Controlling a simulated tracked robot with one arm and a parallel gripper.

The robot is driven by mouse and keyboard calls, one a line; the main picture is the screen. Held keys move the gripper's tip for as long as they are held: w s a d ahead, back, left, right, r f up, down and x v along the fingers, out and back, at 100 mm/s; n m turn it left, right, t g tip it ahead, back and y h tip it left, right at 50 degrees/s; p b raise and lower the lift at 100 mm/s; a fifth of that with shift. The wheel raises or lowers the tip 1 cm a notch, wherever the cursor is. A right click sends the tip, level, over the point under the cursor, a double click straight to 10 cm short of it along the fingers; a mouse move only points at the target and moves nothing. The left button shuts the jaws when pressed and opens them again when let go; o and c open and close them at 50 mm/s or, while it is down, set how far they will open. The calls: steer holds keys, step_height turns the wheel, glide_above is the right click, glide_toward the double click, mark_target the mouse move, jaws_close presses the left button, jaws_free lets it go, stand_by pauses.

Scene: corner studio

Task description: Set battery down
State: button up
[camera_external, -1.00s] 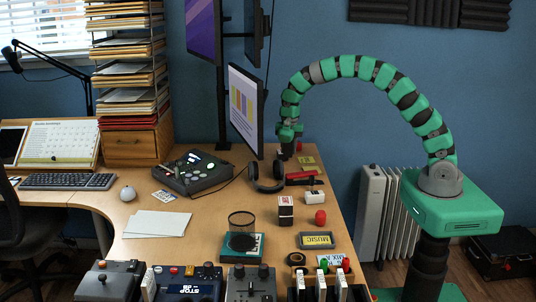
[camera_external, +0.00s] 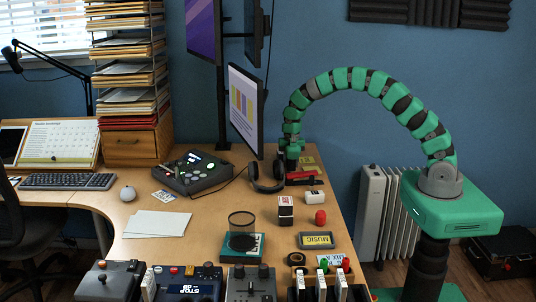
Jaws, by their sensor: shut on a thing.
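My green arm arches over from the right, and my gripper (camera_external: 291,157) points down over the far right part of the desk. It is shut on the battery, which shows only as a small dark shape under the jaws and is hard to make out. The gripper is just right of the black headphones and behind the red stapler-like thing. I cannot tell whether the battery touches the desk.
The headphones (camera_external: 266,178) and the red stapler-like thing (camera_external: 304,177) are close by. A yellowish card (camera_external: 309,163) lies to the right. A white block (camera_external: 315,197), a boxed item (camera_external: 285,211) and a red cylinder (camera_external: 320,217) stand nearer. A monitor (camera_external: 246,110) rises to the left.

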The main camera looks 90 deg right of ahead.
step_height(320, 180, down, 2)
steer(key=o, duration=0.9)
step_height(320, 180, up, 12)
steer(key=shift+r+p, duration=0.1)
steer(key=shift+p, duration=0.35)
